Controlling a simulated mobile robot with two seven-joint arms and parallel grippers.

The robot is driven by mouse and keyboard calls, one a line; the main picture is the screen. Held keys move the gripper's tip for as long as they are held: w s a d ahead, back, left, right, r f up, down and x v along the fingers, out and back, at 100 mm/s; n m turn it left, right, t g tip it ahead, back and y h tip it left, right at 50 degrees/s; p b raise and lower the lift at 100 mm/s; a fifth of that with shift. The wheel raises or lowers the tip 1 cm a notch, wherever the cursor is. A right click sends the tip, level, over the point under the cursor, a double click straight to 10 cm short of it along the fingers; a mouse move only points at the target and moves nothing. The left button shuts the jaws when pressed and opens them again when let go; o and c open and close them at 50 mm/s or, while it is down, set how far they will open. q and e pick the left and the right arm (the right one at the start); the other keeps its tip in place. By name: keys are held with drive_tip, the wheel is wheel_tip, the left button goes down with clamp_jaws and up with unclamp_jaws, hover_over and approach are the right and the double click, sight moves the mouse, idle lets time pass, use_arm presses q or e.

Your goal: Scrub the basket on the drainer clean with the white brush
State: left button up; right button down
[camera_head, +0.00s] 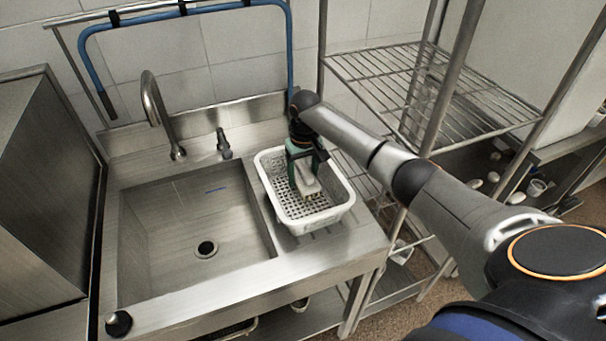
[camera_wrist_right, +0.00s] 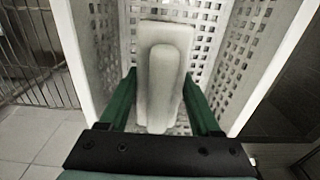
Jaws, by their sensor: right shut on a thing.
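The white perforated basket (camera_head: 335,212) sits on the drainer (camera_head: 340,246) to the right of the sink bowl. My right gripper (camera_head: 305,172) reaches down into it from above and is shut on the white brush (camera_head: 308,186). In the right wrist view the brush (camera_wrist_right: 163,75) lies between the green fingers of the gripper (camera_wrist_right: 160,105), with the perforated walls of the basket (camera_wrist_right: 205,20) around it. The brush's bristle end shows low inside the basket; whether it touches the floor of the basket I cannot tell. My left gripper is not in view.
The empty sink bowl (camera_head: 180,230) with a drain lies left of the basket. A curved faucet (camera_head: 158,115) and a small tap (camera_head: 223,145) stand behind it. A wire rack (camera_head: 430,90) stands close on the right, with my right arm passing in front of it.

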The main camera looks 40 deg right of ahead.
drive_tip(key=shift+r, duration=5.35)
